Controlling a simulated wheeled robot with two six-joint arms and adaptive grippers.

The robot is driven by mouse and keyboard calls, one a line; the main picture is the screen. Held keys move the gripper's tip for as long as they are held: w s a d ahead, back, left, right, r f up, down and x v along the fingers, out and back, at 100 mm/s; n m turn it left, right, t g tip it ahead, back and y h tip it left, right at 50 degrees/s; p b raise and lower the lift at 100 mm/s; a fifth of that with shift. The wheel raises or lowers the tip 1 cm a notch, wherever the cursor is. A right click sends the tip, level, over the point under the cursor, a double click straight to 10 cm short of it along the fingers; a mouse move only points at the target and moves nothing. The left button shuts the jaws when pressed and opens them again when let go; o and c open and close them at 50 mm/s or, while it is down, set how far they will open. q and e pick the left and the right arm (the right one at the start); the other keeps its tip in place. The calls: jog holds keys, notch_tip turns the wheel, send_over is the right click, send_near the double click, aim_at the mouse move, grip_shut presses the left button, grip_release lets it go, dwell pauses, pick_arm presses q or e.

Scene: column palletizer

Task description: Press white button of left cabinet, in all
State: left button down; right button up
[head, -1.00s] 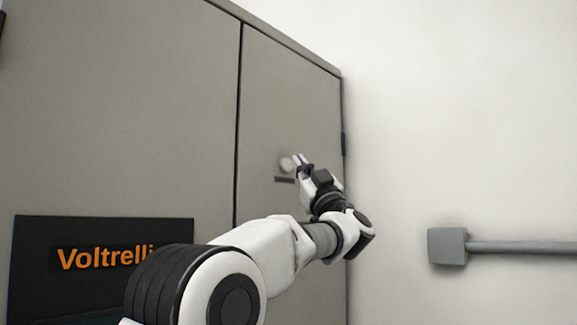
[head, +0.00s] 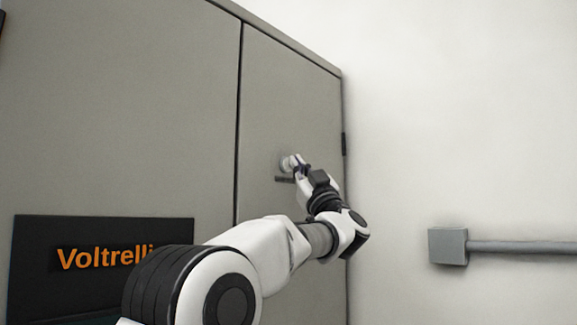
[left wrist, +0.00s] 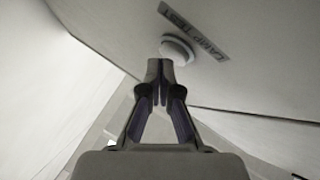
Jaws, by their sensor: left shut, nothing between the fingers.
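The white button (head: 286,163) is round and sits on the right door of the grey cabinet (head: 282,110). A small dark label plate is just below it in the head view. In the left wrist view the button (left wrist: 177,47) shows just beyond the fingertips, beside a "LAMP TEST" label (left wrist: 196,36). My left gripper (head: 295,160) is shut and empty, its tips at the button; I cannot tell whether they touch it. In the left wrist view the left gripper (left wrist: 160,68) has its tips together. My right gripper is not in view.
A dark "Voltrelli" panel (head: 40,285) is on the cabinet's left door. A grey box (head: 447,246) with a pipe (head: 520,247) is on the pale wall (head: 460,120) at right. Space between the cabinet and box is clear.

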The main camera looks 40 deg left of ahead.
pick_arm(q)
jog(key=shift+a, duration=0.35)
dwell(0.7)
jog(key=shift+s+d, duration=0.1)
jog(key=shift+d, duration=0.65)
jog(key=shift+d, duration=0.1)
jog(key=d, duration=0.5)
jog(key=shift+s, duration=0.15)
jog(key=shift+a, duration=0.2)
jog(key=shift+d, duration=0.1)
